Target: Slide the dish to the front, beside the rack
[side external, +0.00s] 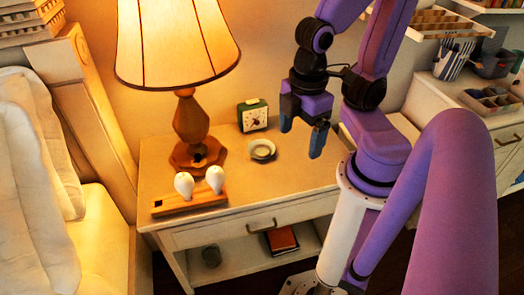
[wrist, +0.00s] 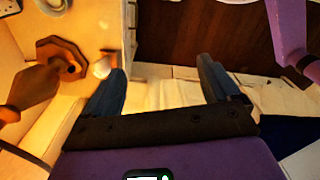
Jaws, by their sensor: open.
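The dish (side external: 262,150) is a small, round, pale grey dish on the nightstand top, in front of the clock and right of the lamp base. The rack (side external: 188,205) is a low wooden bar at the nightstand's front left, holding two white rounded pieces (side external: 215,179). A white rounded piece (wrist: 103,66) also shows beside the left finger in the wrist view. My gripper (side external: 302,138) is open and empty, above the right part of the nightstand, right of the dish and apart from it. Its two fingers (wrist: 162,82) are spread in the wrist view.
The lamp (side external: 193,120) stands behind the rack, with its shade overhead. A green clock (side external: 252,115) stands behind the dish. The nightstand top (side external: 262,185) is clear in front of the dish and right of the rack. The bed (side external: 98,235) lies left.

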